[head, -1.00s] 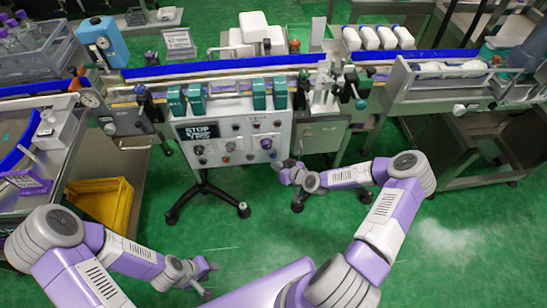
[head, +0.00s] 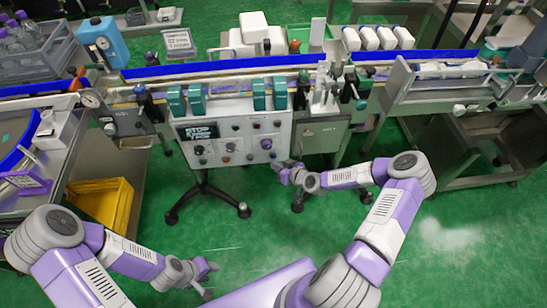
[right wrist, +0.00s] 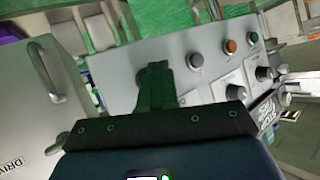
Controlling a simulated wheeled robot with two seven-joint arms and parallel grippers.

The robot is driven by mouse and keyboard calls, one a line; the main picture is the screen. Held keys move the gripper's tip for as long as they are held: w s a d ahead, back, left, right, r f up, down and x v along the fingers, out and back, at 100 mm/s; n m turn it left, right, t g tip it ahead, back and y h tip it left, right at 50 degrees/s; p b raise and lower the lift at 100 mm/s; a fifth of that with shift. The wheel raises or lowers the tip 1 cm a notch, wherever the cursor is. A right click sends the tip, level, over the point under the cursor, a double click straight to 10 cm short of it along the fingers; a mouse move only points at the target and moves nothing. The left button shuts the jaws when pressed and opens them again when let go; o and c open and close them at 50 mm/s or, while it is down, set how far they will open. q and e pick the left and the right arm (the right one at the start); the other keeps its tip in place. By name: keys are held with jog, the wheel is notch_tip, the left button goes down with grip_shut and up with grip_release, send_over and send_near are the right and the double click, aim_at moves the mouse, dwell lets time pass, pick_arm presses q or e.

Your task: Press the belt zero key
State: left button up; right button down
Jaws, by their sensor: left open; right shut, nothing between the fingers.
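The control panel (head: 228,154) stands on a wheeled stand in front of the conveyor, with a STOP display, buttons and knobs. The right wrist view shows its face tilted, with a grey button (right wrist: 195,62), an orange button (right wrist: 230,46) and black knobs (right wrist: 235,92). I cannot read which control is the belt zero key. My right gripper (head: 280,166) is shut and empty by the panel's lower right corner. In the right wrist view its fingers (right wrist: 156,78) hide part of the panel; contact cannot be told. My left gripper (head: 208,278) is open and empty, low over the floor.
The conveyor (head: 220,68) runs behind the panel, with green clamps in front of it. A grey cabinet (head: 320,137) stands right of the panel, close to my right gripper. A yellow bin (head: 103,203) is at left. Green floor is clear between my arms.

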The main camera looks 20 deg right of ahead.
dwell(0.8)
jog(key=shift+w+d+b, duration=0.15)
jog(key=shift+w+b, duration=0.15)
jog(key=shift+w, duration=0.1)
jog(key=shift+w+d+b, duration=0.15)
jog(key=shift+w+b, duration=0.15)
jog(key=shift+w, duration=0.1)
dwell(0.5)
dwell(0.3)
jog(key=shift+s+a, duration=0.3)
jog(key=shift+s, duration=0.5)
jog(key=s, duration=0.1)
jog(key=s+a+p, duration=0.1)
jog(key=s, duration=0.2)
jog(key=shift+s+a+p, duration=0.3)
jog(key=shift+s+p, duration=0.05)
jog(key=shift+s, duration=0.05)
dwell(0.5)
